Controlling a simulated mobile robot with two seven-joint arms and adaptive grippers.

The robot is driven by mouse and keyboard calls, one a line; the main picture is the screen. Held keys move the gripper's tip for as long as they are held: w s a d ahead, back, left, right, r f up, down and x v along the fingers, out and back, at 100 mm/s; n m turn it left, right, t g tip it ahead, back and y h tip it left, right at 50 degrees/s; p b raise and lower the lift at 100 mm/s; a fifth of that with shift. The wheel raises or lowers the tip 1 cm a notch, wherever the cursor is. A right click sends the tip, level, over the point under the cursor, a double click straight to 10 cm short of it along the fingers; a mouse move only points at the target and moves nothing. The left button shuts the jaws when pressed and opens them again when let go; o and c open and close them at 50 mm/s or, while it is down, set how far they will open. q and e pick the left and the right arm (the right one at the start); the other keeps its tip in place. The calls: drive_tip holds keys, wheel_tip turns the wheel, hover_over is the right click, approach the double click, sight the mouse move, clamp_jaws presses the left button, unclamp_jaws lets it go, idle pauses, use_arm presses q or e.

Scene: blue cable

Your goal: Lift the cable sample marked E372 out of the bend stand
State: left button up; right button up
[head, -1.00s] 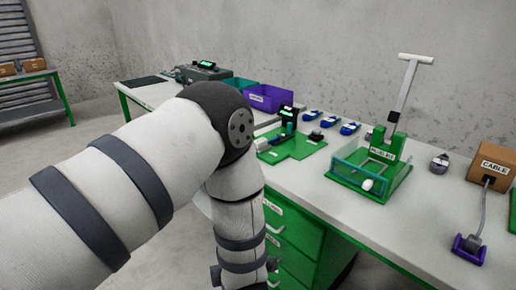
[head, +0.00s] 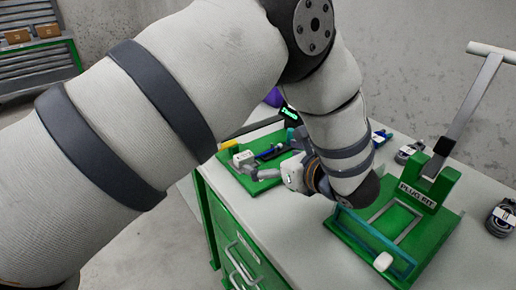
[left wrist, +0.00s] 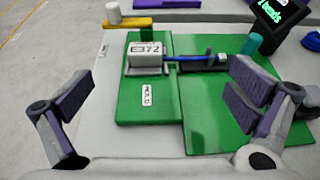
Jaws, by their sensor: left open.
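The cable sample has a white end block marked E372 (left wrist: 145,58) in the left wrist view, with a blue cable (left wrist: 186,59) running right from it to a dark holder. Both lie on the green bend stand (left wrist: 150,108). In the head view the white block (head: 243,157) sits at the stand's left end, and the stand's green base (head: 262,184) is partly hidden by my arm. My left gripper (left wrist: 163,85) is open and empty, its fingers on either side of the sample in the wrist picture, apart from it. My right gripper is not in view.
A small display (left wrist: 280,14) and a teal post (left wrist: 252,43) stand at the stand's back right. A green press fixture marked PLUG FIT (head: 430,197), with a tall lever, stands right of my forearm. Small connectors lie behind. The table's front edge is close.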

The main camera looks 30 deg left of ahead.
sight(250, 152)
use_arm(q)
drive_tip(key=b+x, duration=0.1)
drive_tip(key=x, duration=0.9)
drive_tip(key=shift+a+f, duration=0.2)
drive_tip(key=shift+f, duration=0.1)
drive_tip(key=shift+d+r, duration=0.1)
drive_tip(key=c, duration=1)
drive_tip(key=shift+s, duration=0.1)
drive_tip(key=shift+c, duration=1.1)
